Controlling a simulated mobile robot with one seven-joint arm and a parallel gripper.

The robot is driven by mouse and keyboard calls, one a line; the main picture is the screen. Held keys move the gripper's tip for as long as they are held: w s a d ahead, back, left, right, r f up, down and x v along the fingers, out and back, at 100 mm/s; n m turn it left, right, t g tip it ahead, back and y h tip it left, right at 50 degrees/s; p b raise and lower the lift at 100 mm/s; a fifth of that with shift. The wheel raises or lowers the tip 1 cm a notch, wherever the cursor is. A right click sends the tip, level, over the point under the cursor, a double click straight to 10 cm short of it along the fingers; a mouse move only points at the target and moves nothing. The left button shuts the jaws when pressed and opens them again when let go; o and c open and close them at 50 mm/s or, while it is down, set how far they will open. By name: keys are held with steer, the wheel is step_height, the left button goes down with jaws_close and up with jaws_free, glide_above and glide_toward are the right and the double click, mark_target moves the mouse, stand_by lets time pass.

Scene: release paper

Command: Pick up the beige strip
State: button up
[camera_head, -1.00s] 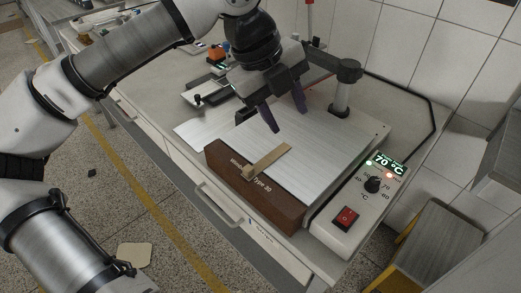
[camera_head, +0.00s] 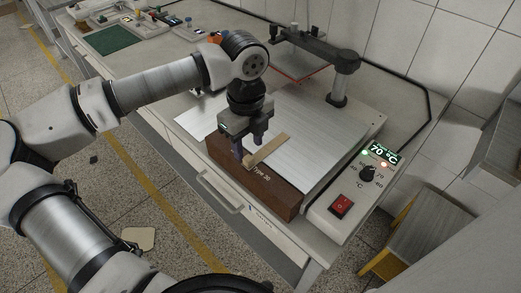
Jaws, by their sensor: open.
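The beige strip (camera_head: 270,148) lies across the front edge of the metal plate (camera_head: 318,130) and over the top of the brown wooden block (camera_head: 283,191). Its near end hangs at the block's front side. My gripper (camera_head: 247,152) points down, just left of the strip and above the block. Its dark fingers are open, and one finger partly hides the strip's near end. I cannot tell whether the fingers touch the strip.
A heating unit with a 70 °C display (camera_head: 382,151), knob and red switch (camera_head: 341,205) sits right of the plate. A yellow-edged stool (camera_head: 405,240) is at the lower right.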

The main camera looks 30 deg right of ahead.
mark_target(248, 158)
step_height(248, 158, down, 4)
steer(key=shift+f+p, duration=0.1)
steer(key=shift+p, duration=0.6)
steer(key=shift+a, duration=0.1)
steer(key=shift+c, duration=0.4)
jaws_close()
